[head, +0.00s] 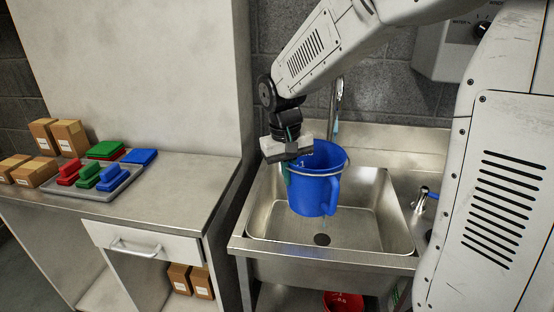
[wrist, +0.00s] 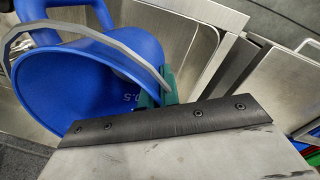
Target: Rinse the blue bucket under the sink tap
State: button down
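The blue bucket (head: 313,190) hangs roughly upright above the sink basin (head: 262,225). My gripper (head: 287,172) is at its left rim, with its teal fingers closed on the wall. The wrist view shows the bucket (wrist: 85,90) with its grey wire handle and inner markings, and my gripper (wrist: 160,92) at its rim. The tap (head: 338,95) stands behind the bucket, and a bluish water stream shows under its spout. A thin bluish streak also shows below the bucket, above the drain (head: 322,239). I cannot tell whether the water enters the bucket or passes behind it.
A red bucket (head: 343,301) is under the sink. A control box (head: 445,55) hangs upper right.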

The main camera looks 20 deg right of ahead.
jog(key=shift+w+d, duration=0.1)
jog(key=shift+w, duration=0.4)
jog(key=w+d, duration=0.9)
jog(key=d, duration=0.2)
jog(key=shift+r, duration=0.1)
dwell(0.6)
jog(key=shift+s+a, duration=0.1)
jog(key=shift+a, duration=0.05)
jog(key=s+a, duration=0.5)
jog(key=a, duration=0.2)
jog(key=s+a, duration=0.3)
jog(key=shift+s+a, duration=0.15)
jog(key=shift+s, duration=0.15)
jog(key=s+a, duration=0.4)
jog(key=s, duration=0.5)
jog(key=s+a, duration=0.4)
jog(key=s, duration=0.4)
jog(key=shift+s, duration=0.4)
